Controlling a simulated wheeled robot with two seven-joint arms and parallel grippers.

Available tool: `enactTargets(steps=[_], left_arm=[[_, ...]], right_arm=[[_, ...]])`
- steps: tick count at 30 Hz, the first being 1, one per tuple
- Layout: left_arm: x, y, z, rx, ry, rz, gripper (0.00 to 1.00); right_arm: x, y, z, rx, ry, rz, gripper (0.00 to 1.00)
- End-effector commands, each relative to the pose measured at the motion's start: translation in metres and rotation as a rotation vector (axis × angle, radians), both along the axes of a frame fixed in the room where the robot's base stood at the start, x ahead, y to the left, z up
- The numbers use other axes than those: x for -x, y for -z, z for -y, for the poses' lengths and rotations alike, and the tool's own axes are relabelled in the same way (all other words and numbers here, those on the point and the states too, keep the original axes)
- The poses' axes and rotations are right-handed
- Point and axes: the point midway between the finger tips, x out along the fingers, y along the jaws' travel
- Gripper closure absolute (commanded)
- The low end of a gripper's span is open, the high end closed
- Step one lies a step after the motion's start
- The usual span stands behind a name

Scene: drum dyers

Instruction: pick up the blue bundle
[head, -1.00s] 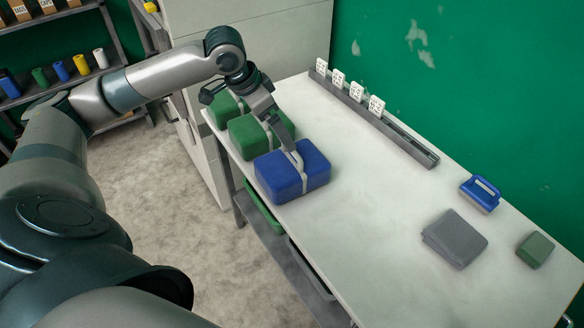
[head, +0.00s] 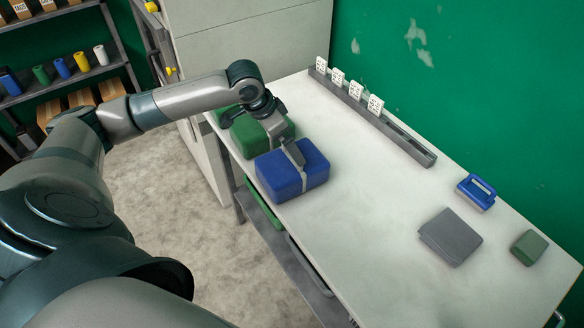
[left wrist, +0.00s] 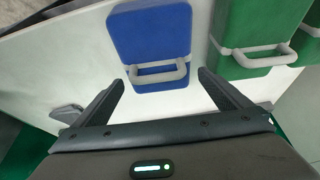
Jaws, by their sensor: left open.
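The blue bundle (head: 280,178) is a soft blue block with a light grey strap. It lies on the white table's near left end. In the left wrist view the blue bundle (left wrist: 150,35) shows with its grey loop handle (left wrist: 158,75) toward me. My left gripper (head: 296,156) is just over the bundle's top. In the left wrist view the left gripper (left wrist: 160,82) is open, one finger to each side of the handle. The fingers look apart from it, and whether they reach its depth I cannot tell. My right gripper is in no view.
Green bundles (head: 248,135) sit close behind the blue one, partly hidden by my arm. A grey rail (head: 400,137) with white cards runs along the wall. A blue-handled brush (head: 477,192), a grey folded cloth (head: 450,237) and a green block (head: 529,248) lie at right. The table's middle is clear.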

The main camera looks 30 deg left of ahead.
Motion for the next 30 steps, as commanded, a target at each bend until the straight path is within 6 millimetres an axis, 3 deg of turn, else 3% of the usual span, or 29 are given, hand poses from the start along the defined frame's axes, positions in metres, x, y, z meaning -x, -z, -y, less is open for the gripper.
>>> enactTargets(steps=[5, 12, 26, 30], left_arm=[[-0.006, 0.015, 0.010, 0.002, 0.001, -0.002, 0.04], [-0.013, 0.036, 0.012, 0.000, 0.000, 0.000, 0.04], [-0.013, 0.037, 0.012, 0.000, 0.001, 0.001, 0.04], [-0.013, 0.037, 0.012, 0.000, 0.001, 0.001, 0.35]], right_arm=[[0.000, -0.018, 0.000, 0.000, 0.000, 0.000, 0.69], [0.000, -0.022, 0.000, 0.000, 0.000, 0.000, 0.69], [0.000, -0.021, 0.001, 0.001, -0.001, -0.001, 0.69], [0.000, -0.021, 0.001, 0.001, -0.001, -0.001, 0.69]])
